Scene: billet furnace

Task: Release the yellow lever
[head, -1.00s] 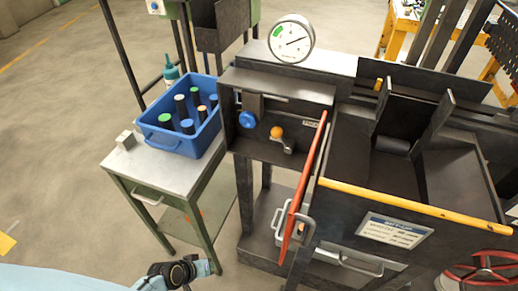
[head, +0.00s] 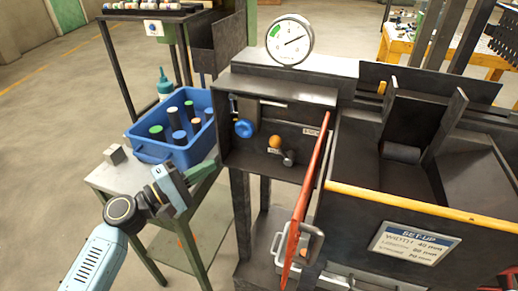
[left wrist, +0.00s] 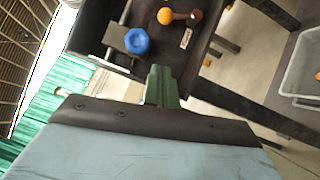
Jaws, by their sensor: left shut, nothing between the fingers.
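The yellow lever has a round yellow-orange knob (head: 275,142) and a short grey arm. It sits on the dark front panel of the machine, right of a blue knob (head: 243,128). In the left wrist view the lever's knob (left wrist: 165,16) is at the top, with the blue knob (left wrist: 137,41) below and left of it. My left gripper (head: 210,167) is shut and empty, with green fingers. It is left of and below the panel, apart from the lever. Its fingertips (left wrist: 158,72) point toward the panel in the left wrist view.
A blue bin (head: 160,152) with several capped cylinders stands on a side table, close to my left gripper. A pressure gauge (head: 290,39) stands above. A yellow-edged hopper (head: 420,205) is at the right.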

